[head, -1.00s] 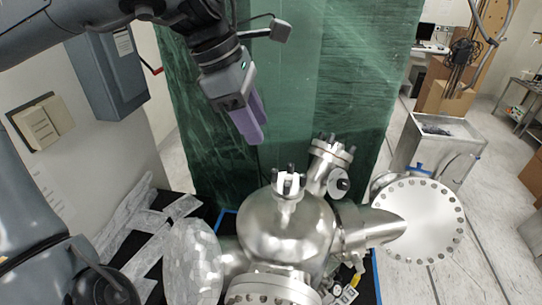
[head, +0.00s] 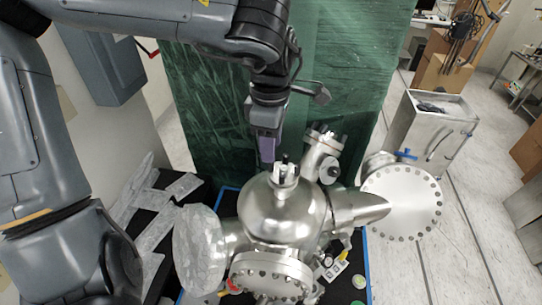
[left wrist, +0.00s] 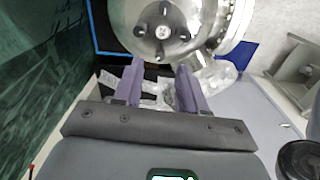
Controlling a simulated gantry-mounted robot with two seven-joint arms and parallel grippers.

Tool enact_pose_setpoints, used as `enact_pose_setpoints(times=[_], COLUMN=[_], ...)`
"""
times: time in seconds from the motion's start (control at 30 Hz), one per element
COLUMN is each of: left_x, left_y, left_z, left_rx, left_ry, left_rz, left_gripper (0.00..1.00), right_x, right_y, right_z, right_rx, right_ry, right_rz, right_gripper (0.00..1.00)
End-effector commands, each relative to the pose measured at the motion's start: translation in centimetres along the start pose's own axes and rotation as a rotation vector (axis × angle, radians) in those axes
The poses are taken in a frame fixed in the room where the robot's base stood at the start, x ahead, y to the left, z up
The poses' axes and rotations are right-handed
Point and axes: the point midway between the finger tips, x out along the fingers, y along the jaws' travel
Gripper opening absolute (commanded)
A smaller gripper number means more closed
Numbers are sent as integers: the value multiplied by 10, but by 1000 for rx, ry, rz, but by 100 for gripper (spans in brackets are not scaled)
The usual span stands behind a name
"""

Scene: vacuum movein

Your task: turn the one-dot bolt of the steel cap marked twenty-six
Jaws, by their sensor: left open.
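A small steel cap with dark upright bolts (head: 285,173) sits on top of the round steel vessel (head: 275,215). A second bolted cap (head: 326,135) stands tilted behind it to the right. I cannot read a number or dots on either in the head view. In the left wrist view a round steel cap (left wrist: 163,31) shows several dark bolts around a small pale centre mark that is too small to read. My left gripper (head: 267,158) is open and empty, pointing down just behind and left of the top cap. Its purple fingers (left wrist: 156,72) lie below the cap in the wrist view, apart from it.
A large flange (head: 401,203) sticks out to the right of the vessel, and a foil-like disc (head: 199,250) to the left. Green plastic sheeting (head: 215,110) hangs behind. Foil-wrapped pieces (head: 150,205) lie on the black surface at left. A metal bin (head: 425,135) stands at right.

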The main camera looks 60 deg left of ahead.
Motion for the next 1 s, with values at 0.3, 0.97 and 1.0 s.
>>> enact_pose_setpoints(times=[0.3, 0.97, 1.0], left_x=[38, 45, 45], left_y=[0, 0, 0], left_z=[0, 0, 0], left_rx=[0, -1, -1], left_ry=[0, -1, -1], left_rz=[-3, -1, -1], left_gripper=[41, 7, 1], right_x=[-9, -10, -10], right_y=[0, 2, 2], right_z=[-3, -3, -3], right_rx=[2, -7, -7], right_ry=[2, 1, 1], right_rz=[-2, 6, 6], right_gripper=[0, 0, 0])
